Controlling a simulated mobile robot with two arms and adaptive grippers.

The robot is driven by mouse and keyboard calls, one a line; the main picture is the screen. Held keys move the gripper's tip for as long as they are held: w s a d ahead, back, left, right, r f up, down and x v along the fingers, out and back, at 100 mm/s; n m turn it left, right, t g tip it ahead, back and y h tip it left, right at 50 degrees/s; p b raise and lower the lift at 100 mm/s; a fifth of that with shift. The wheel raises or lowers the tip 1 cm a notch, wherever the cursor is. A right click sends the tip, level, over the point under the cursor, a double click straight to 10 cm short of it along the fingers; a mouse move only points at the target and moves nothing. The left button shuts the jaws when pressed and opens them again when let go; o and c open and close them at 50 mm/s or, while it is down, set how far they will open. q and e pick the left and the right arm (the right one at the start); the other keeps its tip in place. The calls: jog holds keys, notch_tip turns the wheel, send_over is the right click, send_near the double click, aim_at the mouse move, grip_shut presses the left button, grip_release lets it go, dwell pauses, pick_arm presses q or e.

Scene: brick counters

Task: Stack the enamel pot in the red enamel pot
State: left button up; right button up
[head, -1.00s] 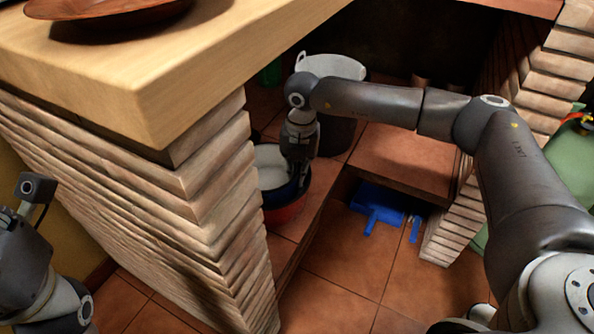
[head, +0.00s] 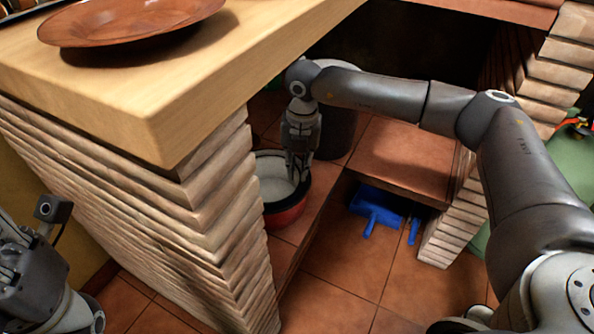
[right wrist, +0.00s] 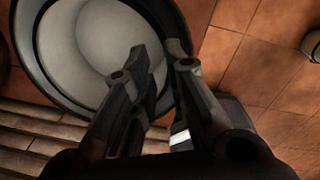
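In the right wrist view the pale bowl of the enamel pot (right wrist: 88,50) lies within a wider dark ring, probably the red pot's rim. My right gripper (head: 298,178) points down at the pots' right side. Its fingers (right wrist: 160,50) are apart, one over the pale interior and one near the rim; contact is unclear. My left gripper (head: 12,250) is at the far left, away from the pots, its fingertips unclear.
The brick counter (head: 150,220) stands close left of the pots, its wooden top overhanging and bearing a brown plate (head: 130,22). A dark bin (head: 338,135) stands behind my right gripper. A blue dustpan (head: 377,207) lies right. Floor in front is clear.

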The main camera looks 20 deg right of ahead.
notch_tip(320, 180, up, 4)
jog(key=shift+d+r+p, duration=0.1)
jog(key=shift+r+p, duration=0.05)
jog(key=shift+p, duration=0.5)
jog(key=shift+s, duration=0.1)
